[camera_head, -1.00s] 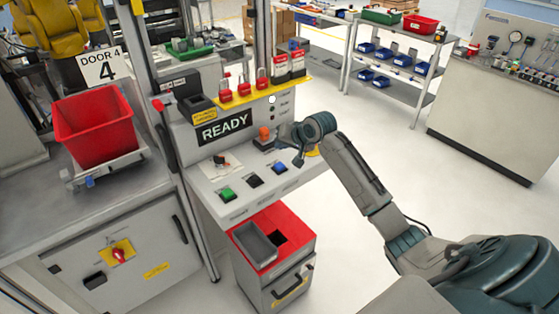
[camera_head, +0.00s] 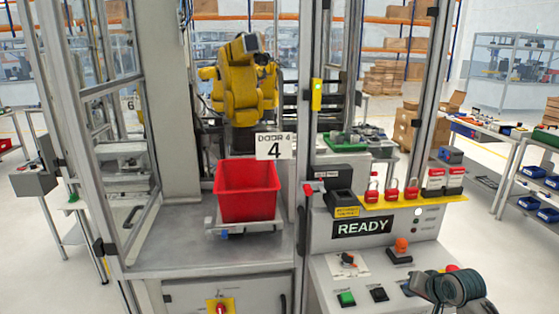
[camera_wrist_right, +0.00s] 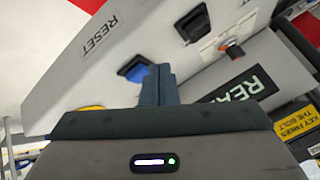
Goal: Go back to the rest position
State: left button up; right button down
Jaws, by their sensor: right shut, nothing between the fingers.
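My right gripper (camera_head: 418,283) shows at the lower right of the head view, over the right part of the control panel (camera_head: 325,292). In the right wrist view its fingers (camera_wrist_right: 158,82) are together with nothing between them. The blue button (camera_wrist_right: 134,70) lies just beyond the fingertips there; I cannot tell the exact gap. My left gripper is not in view.
The panel carries a green button (camera_head: 346,298), a black button (camera_head: 378,294) and an orange-red knob (camera_head: 401,245). A yellow ledge (camera_head: 415,200) with red padlocks stands behind. A red bin (camera_head: 247,190) sits left, before a yellow robot arm (camera_head: 243,90).

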jog(key=s+a+f+n+g, duration=0.1)
jog(key=s+a+f+n, duration=0.1)
jog(key=s+a+f, duration=0.5)
jog(key=s+a+f+n+g, duration=0.1)
jog(key=s+a+f+n, duration=0.1)
jog(key=s, duration=0.9)
jog(key=s+a+n+g+h, duration=0.2)
jog(key=s+a, duration=0.1)
jog(key=s, duration=1.6)
notch_tip(320, 180, down, 34)
jog(key=d+g+b, duration=0.2)
jog(key=d+b, duration=0.1)
jog(key=b, duration=0.3)
jog(key=s+f+b, duration=0.2)
jog(key=s+f, duration=0.7)
jog(key=f, duration=0.4)
jog(key=s+f+b, duration=0.3)
jog(key=s+f, duration=0.7)
jog(key=f, duration=0.3)
jog(key=shift+d+f+g, duration=0.3)
jog(key=shift+d+g, duration=0.1)
jog(key=shift+d, duration=0.05)
